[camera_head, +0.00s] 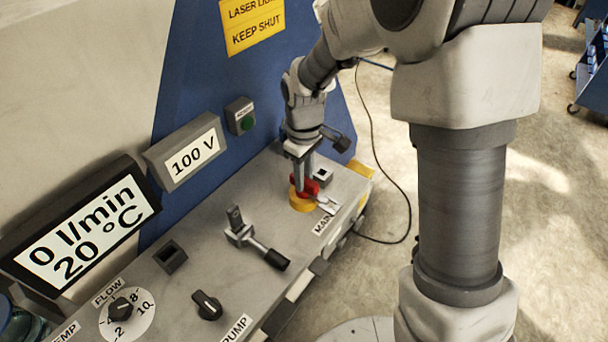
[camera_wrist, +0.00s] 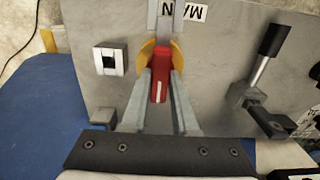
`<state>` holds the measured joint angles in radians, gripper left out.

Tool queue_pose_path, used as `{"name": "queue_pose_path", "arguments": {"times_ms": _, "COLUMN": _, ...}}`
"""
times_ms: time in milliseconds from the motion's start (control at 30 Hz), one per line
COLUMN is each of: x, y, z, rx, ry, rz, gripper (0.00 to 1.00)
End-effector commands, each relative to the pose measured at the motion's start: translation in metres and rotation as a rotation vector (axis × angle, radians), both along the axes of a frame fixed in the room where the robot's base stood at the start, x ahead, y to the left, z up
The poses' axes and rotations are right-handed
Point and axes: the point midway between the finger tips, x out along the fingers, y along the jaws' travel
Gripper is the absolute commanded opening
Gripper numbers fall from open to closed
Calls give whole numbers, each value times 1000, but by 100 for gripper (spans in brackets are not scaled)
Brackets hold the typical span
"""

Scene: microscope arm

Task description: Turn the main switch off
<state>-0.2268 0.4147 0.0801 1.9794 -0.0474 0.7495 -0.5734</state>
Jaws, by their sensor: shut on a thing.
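The main switch is a red handle (camera_head: 312,186) on a round yellow base (camera_head: 301,204), near the far right end of the grey console, beside the partly covered MAIN label (camera_head: 322,226). In the wrist view the red handle (camera_wrist: 160,88) lies between the two fingers, with a white mark on it. My gripper (camera_head: 302,184) reaches down from above and is shut on the red handle; its fingers (camera_wrist: 161,75) lie along both sides. Part of the handle is hidden behind the fingers in the head view.
A metal hasp (camera_head: 328,204) sits right beside the switch. A lever with a black grip (camera_head: 275,259) stands nearer on the console, with pump (camera_head: 207,306) and flow (camera_head: 121,306) knobs. Displays read 100 V (camera_head: 190,158) and 0 l/min, 20 °C (camera_head: 85,228). A blue panel rises behind.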

Motion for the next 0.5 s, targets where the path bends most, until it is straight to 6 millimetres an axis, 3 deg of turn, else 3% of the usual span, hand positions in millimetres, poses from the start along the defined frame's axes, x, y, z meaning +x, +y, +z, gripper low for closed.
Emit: {"name": "queue_pose_path", "arguments": {"times_ms": 500, "x": 1, "y": 0, "z": 1, "rx": 0, "ry": -1, "rz": 100, "gripper": 0}}
